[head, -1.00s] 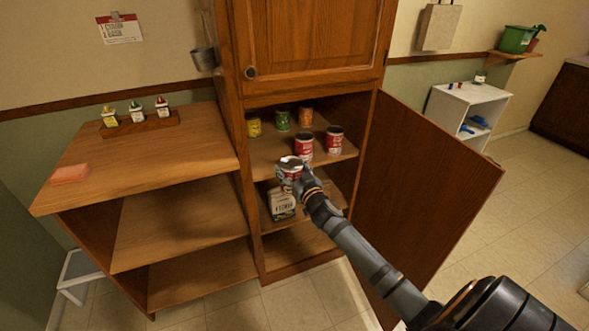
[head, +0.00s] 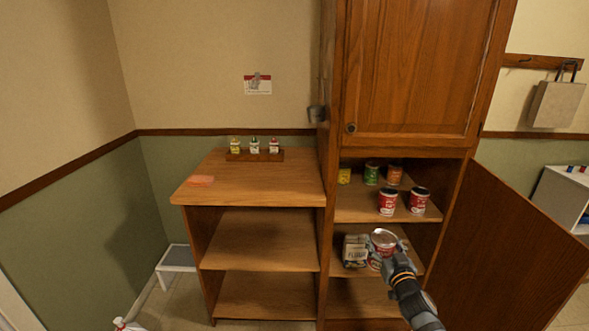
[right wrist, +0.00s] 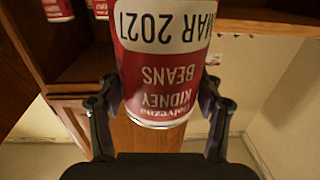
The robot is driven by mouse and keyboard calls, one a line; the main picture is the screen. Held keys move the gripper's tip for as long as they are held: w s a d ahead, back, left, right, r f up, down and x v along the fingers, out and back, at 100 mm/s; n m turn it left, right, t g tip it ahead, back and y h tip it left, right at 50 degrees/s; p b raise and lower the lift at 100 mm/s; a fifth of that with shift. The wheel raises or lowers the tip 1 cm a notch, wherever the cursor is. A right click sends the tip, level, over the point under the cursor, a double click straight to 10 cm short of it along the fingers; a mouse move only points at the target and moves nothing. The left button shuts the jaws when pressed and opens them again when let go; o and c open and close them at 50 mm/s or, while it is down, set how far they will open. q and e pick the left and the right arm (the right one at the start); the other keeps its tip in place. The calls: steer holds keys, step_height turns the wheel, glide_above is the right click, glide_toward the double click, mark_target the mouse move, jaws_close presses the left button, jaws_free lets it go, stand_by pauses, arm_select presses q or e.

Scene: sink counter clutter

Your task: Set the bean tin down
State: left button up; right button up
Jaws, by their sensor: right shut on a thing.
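The bean tin (head: 382,240) is red and white with a pale metal lid. In the right wrist view the tin (right wrist: 160,85) reads "KIDNEY BEANS" and "MAR 2027", upside down in the picture. My right gripper (head: 391,256) is shut on it, with one finger at each side of the tin in the right wrist view. The tin is in front of the open cupboard, below the shelf with the other tins. The gripper hides part of it in the head view. My left gripper is not in view.
Two red tins (head: 388,202) (head: 418,201) stand at the front of the cupboard shelf, with a yellow (head: 344,176), a green (head: 371,174) and an orange tin (head: 394,175) behind. A flour bag (head: 355,250) stands lower. The open door (head: 530,235) is at right. The counter (head: 255,180) has free room beside a pink sponge (head: 201,181) and bottle rack (head: 255,156).

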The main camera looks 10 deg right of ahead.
steer(key=s+a+f+p, duration=0.1)
steer(key=s+a+p, duration=0.1)
steer(key=s+a, duration=0.6)
steer(key=s+a+f+n+y+p, duration=0.1)
steer(key=s+a+f+p, duration=0.1)
steer(key=s+a, duration=0.6)
steer(key=shift+s+a+y+p, duration=0.25)
steer(key=shift+a+y+p, duration=0.05)
steer(key=shift+a+p, duration=0.05)
steer(key=shift+f, duration=0.15)
